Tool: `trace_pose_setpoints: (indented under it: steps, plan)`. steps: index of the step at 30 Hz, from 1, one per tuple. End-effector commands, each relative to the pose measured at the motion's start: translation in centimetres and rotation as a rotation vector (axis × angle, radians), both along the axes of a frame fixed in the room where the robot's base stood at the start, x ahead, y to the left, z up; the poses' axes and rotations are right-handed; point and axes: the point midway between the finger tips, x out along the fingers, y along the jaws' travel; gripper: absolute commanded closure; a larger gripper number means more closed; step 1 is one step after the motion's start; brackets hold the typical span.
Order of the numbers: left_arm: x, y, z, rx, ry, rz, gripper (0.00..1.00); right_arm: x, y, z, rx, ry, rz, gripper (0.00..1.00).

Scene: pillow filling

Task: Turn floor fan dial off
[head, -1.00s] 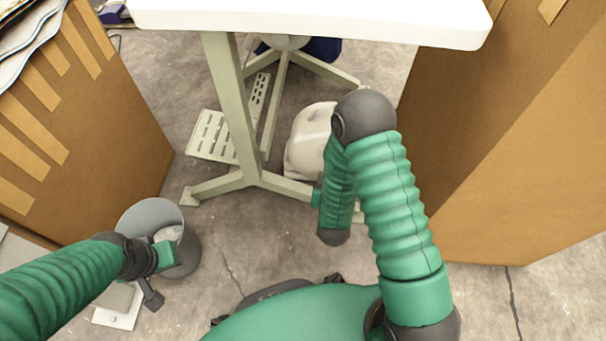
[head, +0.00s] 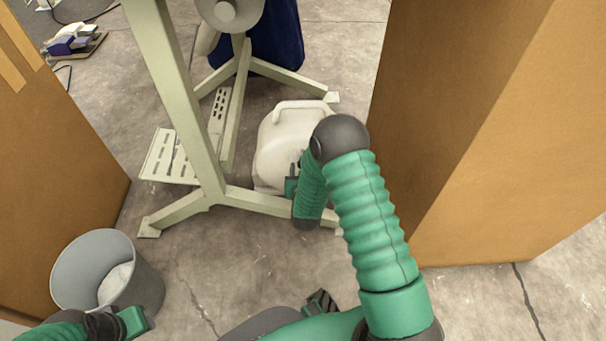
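The white floor fan (head: 285,135) stands on the floor behind the metal stand's foot bar, in the middle of the head view. It has a rounded body and a handle on top. My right arm covers its lower right side, and I cannot make out the dial. My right gripper (head: 291,187) shows only as a small green part beside my forearm, in front of the fan's lower side. Its fingers are hidden, and I cannot tell whether it touches the fan. My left gripper (head: 132,321) is low at the left by the bin, its fingers not clear.
A metal stand (head: 185,110) with splayed feet and a slotted pedal (head: 172,158) stands left of the fan. A grey bin (head: 88,268) is at the lower left. Large cardboard boxes wall in the left (head: 60,170) and right (head: 480,150).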

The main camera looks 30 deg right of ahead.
Motion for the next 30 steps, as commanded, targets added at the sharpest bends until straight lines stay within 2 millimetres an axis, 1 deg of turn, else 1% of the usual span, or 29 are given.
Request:
trace_pose_setpoints:
  steps: [1,3,12,14,24,30]
  plan:
    - [0.0,0.0,-0.92,0.0,0.0,0.0,0.64,0.57,-0.32,-0.67,0.001,-0.003,-0.001,0.5]
    - [0.0,0.01,-1.19,0.0,0.0,0.0,0.64,1.11,-0.63,-0.76,0.001,-0.002,-0.001,0.5]
    - [0.0,0.0,-1.12,0.0,0.0,0.0,0.64,1.44,-0.84,-0.61,0.001,0.001,0.001,0.5]
    - [0.0,0.0,-1.12,0.0,0.0,0.0,0.64,1.43,-0.83,-0.62,0.001,0.001,0.001,0.56]
    - [0.0,0.0,-1.12,0.0,0.0,0.0,0.64,1.41,-0.8,-0.64,0.002,0.0,0.001,1.0]
    - [0.0,0.0,-0.92,0.0,0.0,0.0,0.64,1.41,-0.76,-0.58,-0.006,0.005,0.001,1.0]
